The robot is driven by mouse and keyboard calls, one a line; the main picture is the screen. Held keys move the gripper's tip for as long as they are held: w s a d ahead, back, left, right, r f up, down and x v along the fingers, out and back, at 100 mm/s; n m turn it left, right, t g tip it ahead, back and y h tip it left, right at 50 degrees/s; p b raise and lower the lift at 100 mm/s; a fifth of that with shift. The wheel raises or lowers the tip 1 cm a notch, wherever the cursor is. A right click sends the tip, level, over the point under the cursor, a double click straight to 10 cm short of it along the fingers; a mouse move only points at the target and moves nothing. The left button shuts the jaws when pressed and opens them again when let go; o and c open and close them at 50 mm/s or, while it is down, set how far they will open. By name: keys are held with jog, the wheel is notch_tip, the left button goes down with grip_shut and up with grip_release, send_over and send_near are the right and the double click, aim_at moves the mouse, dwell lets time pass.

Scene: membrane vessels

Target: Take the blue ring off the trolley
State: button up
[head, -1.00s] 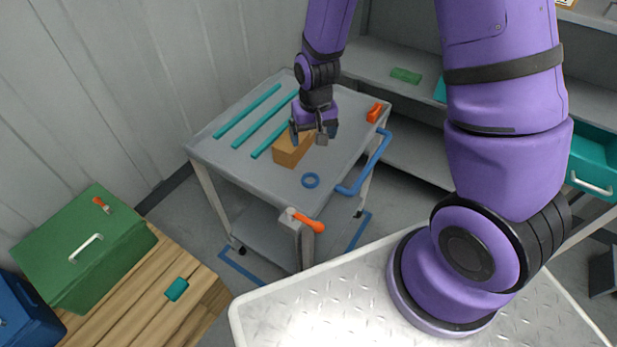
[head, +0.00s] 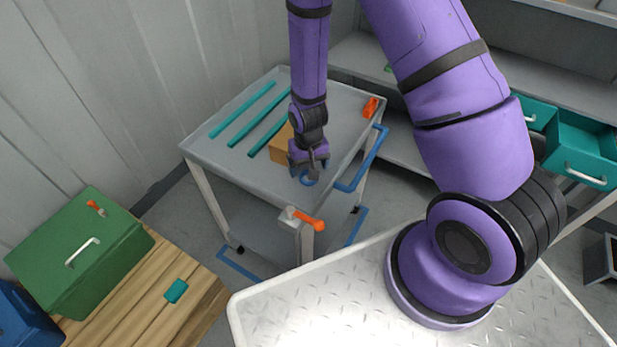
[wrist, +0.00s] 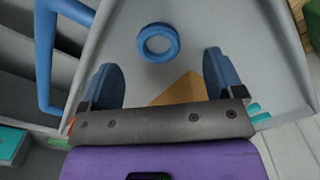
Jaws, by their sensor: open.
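The blue ring (wrist: 158,42) lies flat on the grey top of the trolley (head: 225,155). In the wrist view it is whole and lies ahead of and between my two fingers, apart from both. In the head view the ring (head: 309,180) is partly hidden behind my gripper (head: 309,171). My gripper is open and empty, pointing down at the trolley top close to the ring; the exact height above it is hard to tell. The gripper also shows in the wrist view (wrist: 165,80).
A brown block (head: 280,147) stands right beside my gripper. Several teal rods (head: 243,110) lie to the left on the trolley. An orange piece (head: 371,107) sits at the far right corner, an orange lever (head: 308,220) at the near corner. The blue handle (head: 365,160) runs along the right side.

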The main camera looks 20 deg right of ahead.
jog(key=shift+w+d+f, duration=0.1)
jog(key=shift+d+f, duration=0.05)
jog(key=shift+f, duration=1.15)
jog(key=shift+w+d+f, duration=0.1)
jog(key=shift+f, duration=1.2)
jog(key=c, duration=1)
